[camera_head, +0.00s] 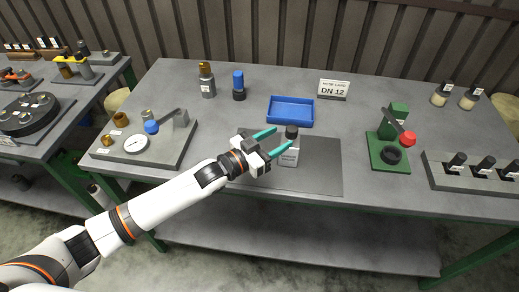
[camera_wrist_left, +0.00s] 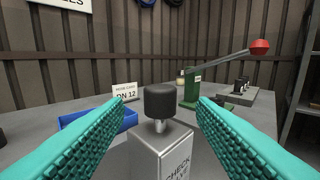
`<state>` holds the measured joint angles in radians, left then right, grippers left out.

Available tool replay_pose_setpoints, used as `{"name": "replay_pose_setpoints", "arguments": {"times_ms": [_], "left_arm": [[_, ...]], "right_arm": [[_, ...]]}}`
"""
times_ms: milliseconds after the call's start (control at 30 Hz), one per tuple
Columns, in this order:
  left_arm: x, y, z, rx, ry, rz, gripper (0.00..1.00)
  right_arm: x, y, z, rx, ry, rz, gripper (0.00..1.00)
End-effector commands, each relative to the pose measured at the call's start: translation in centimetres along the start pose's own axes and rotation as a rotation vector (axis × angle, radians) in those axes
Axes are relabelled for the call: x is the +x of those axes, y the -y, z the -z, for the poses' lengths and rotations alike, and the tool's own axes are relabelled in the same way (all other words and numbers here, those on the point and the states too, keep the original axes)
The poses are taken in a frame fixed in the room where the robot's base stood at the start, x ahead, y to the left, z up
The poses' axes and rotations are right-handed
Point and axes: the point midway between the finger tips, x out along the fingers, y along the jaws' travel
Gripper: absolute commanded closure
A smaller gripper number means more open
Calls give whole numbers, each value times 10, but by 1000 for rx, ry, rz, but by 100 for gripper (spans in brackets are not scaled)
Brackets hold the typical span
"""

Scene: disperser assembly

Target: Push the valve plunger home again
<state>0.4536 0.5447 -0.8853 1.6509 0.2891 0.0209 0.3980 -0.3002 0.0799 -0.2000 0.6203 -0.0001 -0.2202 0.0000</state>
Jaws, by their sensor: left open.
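The valve (camera_head: 289,156) is a light grey block on the dark mat (camera_head: 322,178), with a label reading "CHECK" on its face. Its plunger has a black cap (camera_head: 292,131) on top. In the left wrist view the black cap (camera_wrist_left: 161,101) stands above the block (camera_wrist_left: 163,152), with a short pale stem showing between them. My left gripper (camera_head: 275,141) is open, with its teal fingers pointing at the valve. In the left wrist view the fingers (camera_wrist_left: 160,115) lie to either side of the cap, apart from it. My right gripper is not in view.
A blue tray (camera_head: 291,111) lies just behind the valve. A green press with a red-knobbed lever (camera_head: 408,139) stands to the right. A gauge plate (camera_head: 137,143) is at the left. A "DN 12" card (camera_head: 333,88) stands at the back. The mat's right part is clear.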

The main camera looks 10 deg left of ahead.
Motion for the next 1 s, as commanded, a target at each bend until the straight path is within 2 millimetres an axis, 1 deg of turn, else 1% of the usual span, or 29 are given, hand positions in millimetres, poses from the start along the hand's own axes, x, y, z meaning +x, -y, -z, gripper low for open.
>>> {"name": "replay_pose_setpoints", "arguments": {"times_ms": [33, 100, 200, 333, 500, 1000], "left_arm": [[-13, 0, 4, 0, -3, -1, 49], [-27, 0, 3, 0, -3, 0, 49], [-43, 0, 3, -1, -3, 1, 49], [-57, 0, 2, -1, -2, 0, 49], [-63, 0, 0, -1, -1, 0, 49], [-63, 2, 2, -3, -7, -4, 49]], "right_arm": [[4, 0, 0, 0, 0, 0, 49], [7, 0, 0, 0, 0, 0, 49], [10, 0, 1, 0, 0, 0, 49], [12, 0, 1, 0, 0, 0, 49], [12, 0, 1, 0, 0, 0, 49], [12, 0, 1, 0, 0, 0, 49]]}}
